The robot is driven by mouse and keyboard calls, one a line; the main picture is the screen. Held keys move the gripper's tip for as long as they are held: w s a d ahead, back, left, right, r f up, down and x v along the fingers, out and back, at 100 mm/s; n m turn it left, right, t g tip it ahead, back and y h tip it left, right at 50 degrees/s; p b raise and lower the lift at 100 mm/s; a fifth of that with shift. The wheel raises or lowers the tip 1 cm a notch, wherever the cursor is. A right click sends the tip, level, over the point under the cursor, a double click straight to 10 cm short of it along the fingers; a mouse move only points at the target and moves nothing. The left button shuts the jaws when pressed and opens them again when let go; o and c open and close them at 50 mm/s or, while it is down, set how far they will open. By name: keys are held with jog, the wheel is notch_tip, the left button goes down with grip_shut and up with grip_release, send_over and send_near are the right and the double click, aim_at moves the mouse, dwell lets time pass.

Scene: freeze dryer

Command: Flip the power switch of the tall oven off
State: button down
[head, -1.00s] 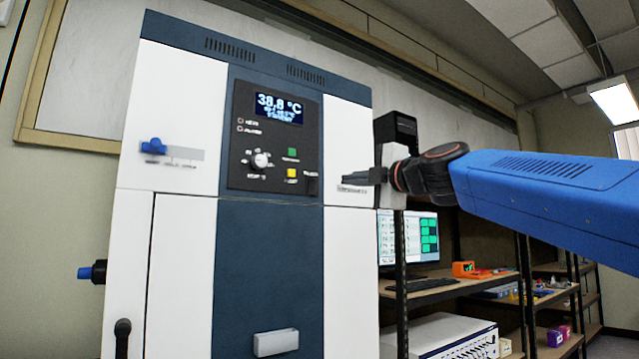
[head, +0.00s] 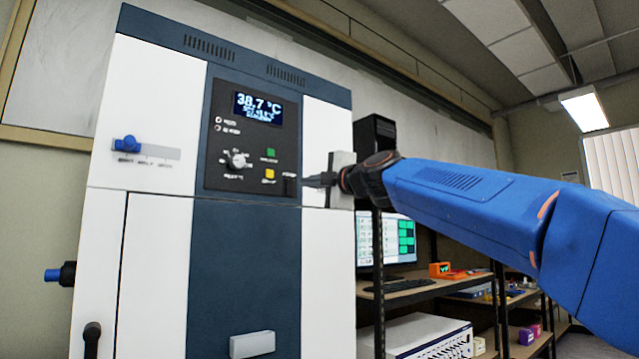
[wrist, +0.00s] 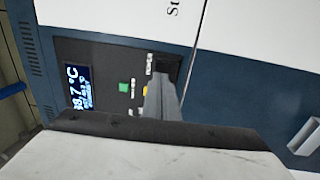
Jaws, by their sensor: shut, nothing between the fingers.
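The tall oven (head: 245,260) is a white and dark blue cabinet that fills the left half of the head view. Its black control panel (head: 222,178) carries a display reading 38.7 °C, a round knob (head: 237,160), a green button (head: 271,153) and a yellow button (head: 269,174). The dark power switch (head: 289,187) sits at the panel's lower right corner; it also shows in the wrist view (wrist: 168,66). My gripper (head: 307,180) is shut and empty, its tips right at the switch. I cannot tell whether they touch it. The fingers partly cover the switch in the wrist view.
A blue slider (head: 127,144) is on the oven's upper left, and a handle (head: 252,344) is lower on its front. Shelves with a monitor (head: 399,240) and a white device (head: 425,340) stand right of the oven, below my arm.

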aim_at(291, 183)
jog(key=shift+x, duration=2.85)
